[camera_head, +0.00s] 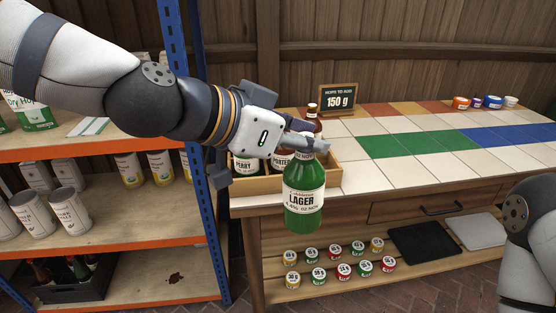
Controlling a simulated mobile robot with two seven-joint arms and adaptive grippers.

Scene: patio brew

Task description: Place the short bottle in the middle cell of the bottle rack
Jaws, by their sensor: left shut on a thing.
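A green bottle (303,218) with a white LAGER label hangs upright from my left gripper (308,143), which is shut on its neck. The bottle is in front of the wooden bottle rack (262,186) and hides part of the rack's right side. A bottle labelled PERRY (247,165) and one labelled PORTER (281,160) show in the rack, partly covered by my left arm. A brown bottle with a dark cap (312,110) stands behind my gripper; I cannot tell whether it is in the rack. My right gripper is out of view.
The tiled counter (370,180) is clear to the right of the rack. A small "150 g" board (338,99) stands behind it. Small tubs (461,102) sit at the far right. A blue-posted shelf (120,218) stands close at left. Several small lidded jars (318,276) are below the counter.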

